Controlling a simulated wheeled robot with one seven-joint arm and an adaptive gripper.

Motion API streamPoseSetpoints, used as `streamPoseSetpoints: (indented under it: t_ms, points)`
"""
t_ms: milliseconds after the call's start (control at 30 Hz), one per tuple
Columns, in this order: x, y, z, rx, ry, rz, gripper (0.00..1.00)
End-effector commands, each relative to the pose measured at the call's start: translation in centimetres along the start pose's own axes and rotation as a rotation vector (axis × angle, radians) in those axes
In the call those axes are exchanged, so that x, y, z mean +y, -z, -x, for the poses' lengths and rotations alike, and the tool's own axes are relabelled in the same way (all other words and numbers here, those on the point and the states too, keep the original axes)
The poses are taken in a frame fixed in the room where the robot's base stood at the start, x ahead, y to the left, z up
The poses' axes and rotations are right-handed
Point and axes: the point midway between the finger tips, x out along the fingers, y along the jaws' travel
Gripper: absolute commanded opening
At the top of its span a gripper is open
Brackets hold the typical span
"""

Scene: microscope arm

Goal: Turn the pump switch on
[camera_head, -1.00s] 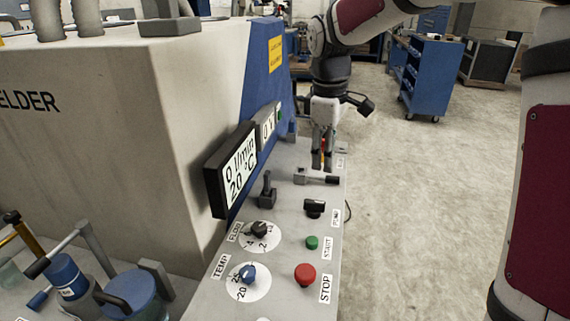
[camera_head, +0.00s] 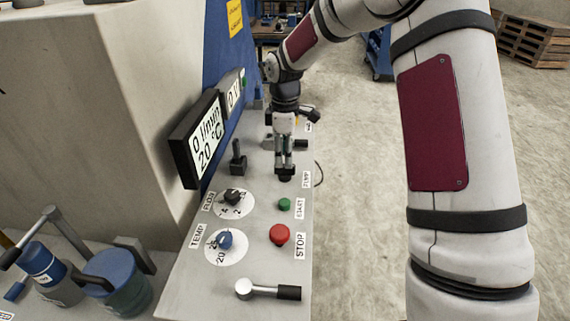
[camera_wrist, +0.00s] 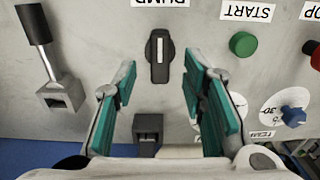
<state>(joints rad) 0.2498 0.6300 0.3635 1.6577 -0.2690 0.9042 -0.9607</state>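The pump switch (camera_wrist: 159,56) is a black rotary knob with a white line on it, below the PUMP label (camera_wrist: 165,2) in the wrist view. The line runs up and down in that picture. In the head view the switch (camera_head: 286,177) is partly covered by my fingers. My gripper (camera_head: 285,166) points down at it. In the wrist view my gripper (camera_wrist: 160,66) is open, with a teal-padded finger on each side of the switch and a gap to it on both sides. I cannot tell the height of the fingertips over the panel.
A green START button (camera_head: 285,204), a red STOP button (camera_head: 279,235) and FLOW (camera_head: 233,196) and TEMP (camera_head: 225,240) knobs lie nearer. A black-handled lever (camera_wrist: 39,40) and an upright lever (camera_head: 237,158) flank the switch. The display (camera_head: 198,140) reads 0 l/min and 20 °C.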

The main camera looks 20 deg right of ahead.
Motion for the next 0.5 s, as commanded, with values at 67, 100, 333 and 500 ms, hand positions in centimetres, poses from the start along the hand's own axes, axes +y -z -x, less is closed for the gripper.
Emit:
streamPoseSetpoints:
  t_ms: [67,100,333,500]
  points:
    - [-0.1,0.0,-1.4,-0.001,0.002,0.002,0.38]
    - [-0.1,0.0,-2.0,-0.001,0.002,0.002,0.38]
    - [-0.1,0.0,-3.9,0.0,0.001,0.0,0.38]
    - [0.0,0.0,-4.2,0.0,-0.001,0.0,0.38]
